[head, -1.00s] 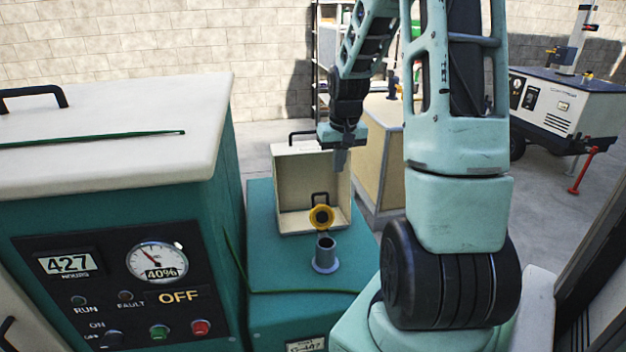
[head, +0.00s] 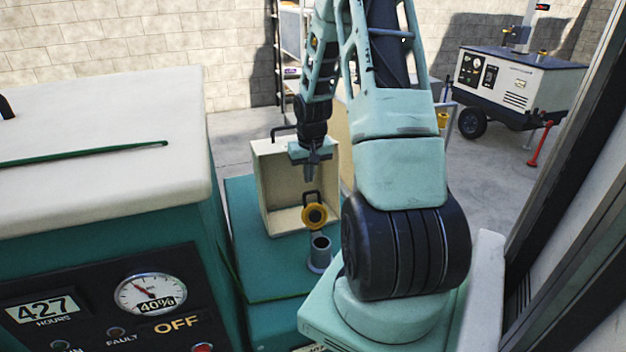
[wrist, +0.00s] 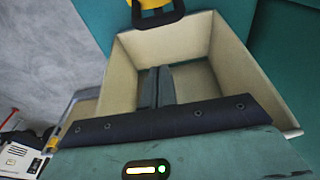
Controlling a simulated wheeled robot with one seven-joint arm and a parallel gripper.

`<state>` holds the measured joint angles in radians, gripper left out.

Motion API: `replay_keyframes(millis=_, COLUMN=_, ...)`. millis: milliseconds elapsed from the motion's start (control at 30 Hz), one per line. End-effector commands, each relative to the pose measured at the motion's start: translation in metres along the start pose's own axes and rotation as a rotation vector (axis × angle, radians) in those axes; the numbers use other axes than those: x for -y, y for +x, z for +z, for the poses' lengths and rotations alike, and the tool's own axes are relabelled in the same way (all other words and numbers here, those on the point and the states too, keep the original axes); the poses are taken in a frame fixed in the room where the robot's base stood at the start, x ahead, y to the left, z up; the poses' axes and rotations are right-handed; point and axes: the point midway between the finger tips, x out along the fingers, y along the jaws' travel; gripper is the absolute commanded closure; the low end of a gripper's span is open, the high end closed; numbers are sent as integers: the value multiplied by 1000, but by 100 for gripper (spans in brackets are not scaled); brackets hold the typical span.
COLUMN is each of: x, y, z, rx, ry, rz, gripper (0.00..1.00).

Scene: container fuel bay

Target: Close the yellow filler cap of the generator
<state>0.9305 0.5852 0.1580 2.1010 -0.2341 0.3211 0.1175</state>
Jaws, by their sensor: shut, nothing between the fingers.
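The yellow filler cap (head: 314,215) stands tilted up, off the grey filler neck (head: 320,252), whose dark opening shows on the teal generator top (head: 265,262). A black loop handle (head: 309,197) shows just above the cap. My gripper (head: 311,178) is shut and empty, a little above the cap in the head view, in front of the open cream box (head: 268,205). In the wrist view my shut fingers (wrist: 157,88) show against the inside of the cream box (wrist: 205,40). The yellow cap (wrist: 150,3) is cut by the top edge there, beside the black handle (wrist: 158,17).
A tall teal cabinet with a gauge panel (head: 110,300) and cream top (head: 120,110) stands close on the left. A green rod (head: 85,153) lies on it. A wheeled white generator (head: 520,85) stands far right. A dark frame (head: 570,170) borders the right.

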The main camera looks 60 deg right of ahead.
Motion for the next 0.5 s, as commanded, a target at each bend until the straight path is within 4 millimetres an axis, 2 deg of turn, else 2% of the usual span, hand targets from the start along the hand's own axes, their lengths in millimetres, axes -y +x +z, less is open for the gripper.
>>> replay_keyframes(millis=67, x=1, y=15, z=1, rx=5, ry=-1, rz=-1, gripper=100)
replay_keyframes(millis=100, x=0, y=5, z=9, rx=1, ry=-1, rz=1, gripper=100)
replay_keyframes(millis=267, x=0, y=-1, z=28, rx=1, ry=0, rz=1, gripper=100)
replay_keyframes(millis=500, x=0, y=-2, z=38, rx=-1, ry=0, rz=1, gripper=100)
